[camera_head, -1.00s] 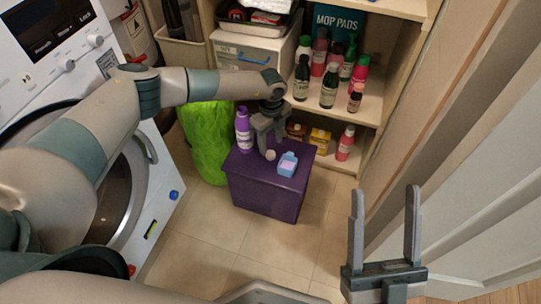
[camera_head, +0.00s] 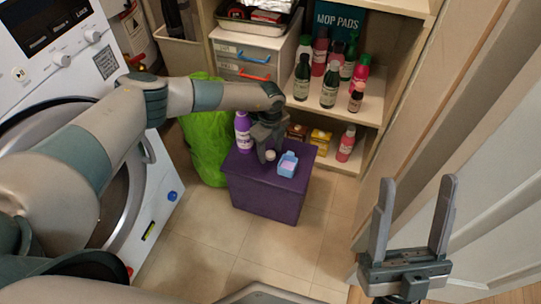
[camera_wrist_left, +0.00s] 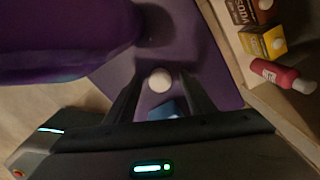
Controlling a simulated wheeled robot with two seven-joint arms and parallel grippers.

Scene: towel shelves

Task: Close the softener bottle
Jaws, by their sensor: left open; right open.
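A purple bottle (camera_head: 243,132) stands upright at the back left of a purple box (camera_head: 265,196); I cannot make out its top well. It also fills the upper left of the left wrist view (camera_wrist_left: 60,40). A small white round cap (camera_head: 270,155) lies on the box top, and it shows between my fingers in the left wrist view (camera_wrist_left: 160,80). A light blue cup-like container (camera_head: 288,164) sits just right of the cap. My left gripper (camera_head: 266,150) is open and empty, pointing down over the cap. My right gripper (camera_head: 418,215) is open and empty at the lower right.
A shelf (camera_head: 372,105) behind holds several bottles, with a red bottle (camera_head: 346,143) and small boxes (camera_head: 319,140) on its lower level. A washing machine (camera_head: 110,195) stands at the left, a green bag (camera_head: 205,140) beside the box. The floor in front is clear.

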